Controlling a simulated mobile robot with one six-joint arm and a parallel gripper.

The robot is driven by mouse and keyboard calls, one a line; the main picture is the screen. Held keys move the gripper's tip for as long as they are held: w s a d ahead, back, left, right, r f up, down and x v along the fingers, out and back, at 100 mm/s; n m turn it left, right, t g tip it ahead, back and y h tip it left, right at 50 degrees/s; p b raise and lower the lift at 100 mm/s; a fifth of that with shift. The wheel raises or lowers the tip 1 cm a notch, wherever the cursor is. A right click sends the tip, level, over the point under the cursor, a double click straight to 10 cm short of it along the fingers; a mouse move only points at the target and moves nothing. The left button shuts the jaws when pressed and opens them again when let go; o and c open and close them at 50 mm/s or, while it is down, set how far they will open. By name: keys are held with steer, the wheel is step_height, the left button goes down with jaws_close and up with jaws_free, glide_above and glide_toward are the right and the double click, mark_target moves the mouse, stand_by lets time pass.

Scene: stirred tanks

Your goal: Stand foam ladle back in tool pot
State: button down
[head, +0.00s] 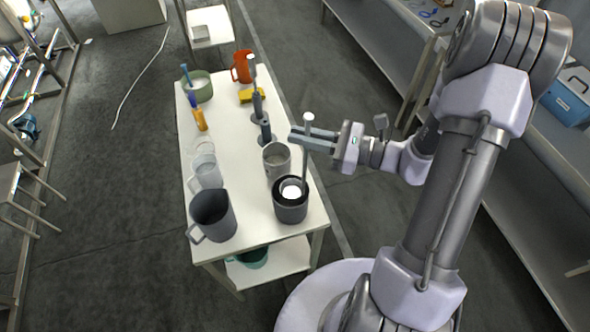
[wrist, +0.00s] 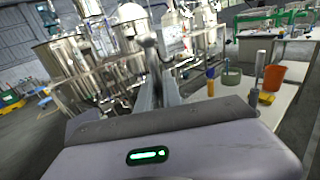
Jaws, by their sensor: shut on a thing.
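My gripper (head: 300,138) is shut on the upper handle of the foam ladle (head: 305,165), above the table's right edge. The ladle hangs nearly upright, its pale knob above the fingers. Its lower end reaches the dark round pot (head: 290,212) at the table's near right; a white round patch shows inside, and I cannot tell whether it is the ladle's bowl or foam. A green pot (head: 198,91) at the far left holds a blue-handled tool. Which vessel is the tool pot is not clear. In the wrist view, my fingers (wrist: 155,75) partly hide the ladle.
The white table (head: 230,150) also carries a grey mug (head: 277,160), a dark jug (head: 213,215), a clear jug (head: 206,172), an orange mug (head: 242,68), a yellow block (head: 252,95), an orange-and-blue tool (head: 199,118) and grey upright tools (head: 264,128). The table's middle is mostly bare.

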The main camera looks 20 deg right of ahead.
step_height(320, 180, down, 9)
steer(key=b, duration=0.1)
steer(key=shift+a+f, duration=0.15)
steer(key=shift+a, duration=0.05)
steer(key=shift+w+f, duration=0.1)
steer(key=shift+f+b, duration=0.15)
steer(key=shift+b, duration=0.2)
steer(key=c, duration=1.5)
jaws_free()
